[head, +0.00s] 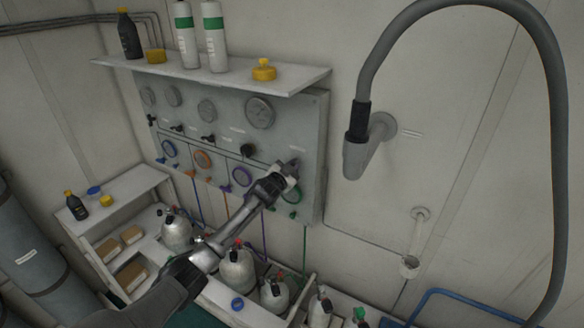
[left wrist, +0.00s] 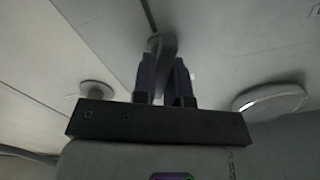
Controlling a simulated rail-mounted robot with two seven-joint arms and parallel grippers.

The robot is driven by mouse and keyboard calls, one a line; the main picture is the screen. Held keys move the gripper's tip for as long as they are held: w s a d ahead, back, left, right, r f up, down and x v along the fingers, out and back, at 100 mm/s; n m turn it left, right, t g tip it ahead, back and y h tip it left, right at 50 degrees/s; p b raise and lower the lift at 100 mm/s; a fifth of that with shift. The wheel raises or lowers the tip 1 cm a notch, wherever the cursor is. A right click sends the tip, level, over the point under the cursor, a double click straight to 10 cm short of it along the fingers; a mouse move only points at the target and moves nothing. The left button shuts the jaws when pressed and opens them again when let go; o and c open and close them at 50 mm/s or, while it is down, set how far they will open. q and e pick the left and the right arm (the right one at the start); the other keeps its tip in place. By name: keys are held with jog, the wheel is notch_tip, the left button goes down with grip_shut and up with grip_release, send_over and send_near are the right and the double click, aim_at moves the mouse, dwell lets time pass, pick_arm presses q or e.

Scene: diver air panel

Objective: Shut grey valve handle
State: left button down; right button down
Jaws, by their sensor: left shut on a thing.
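The grey valve handle (head: 293,162) is on the right part of the grey air panel (head: 315,130) in the head view, partly hidden by my gripper. My left gripper (head: 285,170) reaches up to it from the lower left. In the left wrist view the grey handle (left wrist: 163,44) stands between the two dark purple fingers of my left gripper (left wrist: 166,75), which are shut on it. The handle's exact turn angle is hard to tell. My right gripper is not in view.
A shelf (head: 215,72) with bottles and yellow caps juts out above the panel. Gauges and coloured hoses cover the panel. Several small cylinders (head: 237,270) stand in a rack below. A hanging shower hose (head: 560,130) is at the right.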

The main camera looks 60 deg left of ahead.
pick_arm(q)
jog(key=m, duration=0.6)
jog(key=shift+d+f, duration=0.1)
jog(key=shift+f+m, duration=0.15)
jog(key=shift+m, duration=2.95)
jog(key=c, duration=1.1)
grip_release()
jog(key=shift+c, duration=0.2)
jog(key=shift+d, duration=0.1)
